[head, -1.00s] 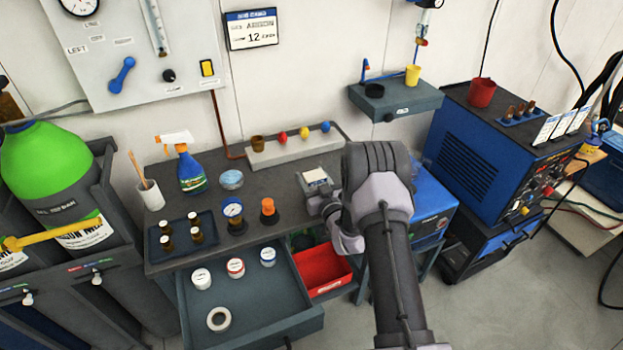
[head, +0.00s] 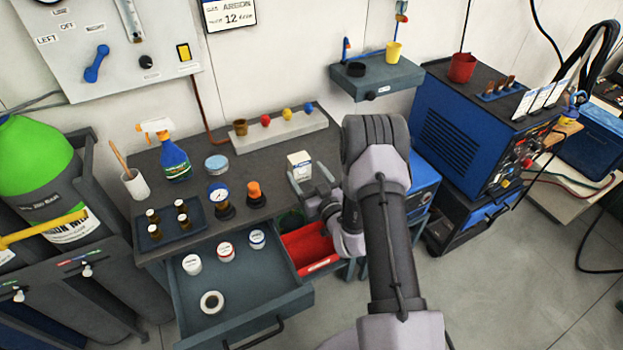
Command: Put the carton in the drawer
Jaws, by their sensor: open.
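A small white carton (head: 299,165) stands on the dark workbench near its right end. My gripper (head: 312,184) is open just in front of the carton, with its fingers pointing toward it. I cannot tell whether a finger touches the carton. The grey drawer (head: 243,308) under the bench is pulled open. In it are several white round tubs, some with coloured labels (head: 226,252), and a white tape roll (head: 211,302). The drawer's right front part is bare.
On the bench stand a spray bottle (head: 173,155), a tray of brown bottles (head: 170,228), a gauge (head: 218,197) and an orange-capped item (head: 255,193). A red bin (head: 308,248) sits right of the drawer. A blue welder (head: 460,130) stands at the right.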

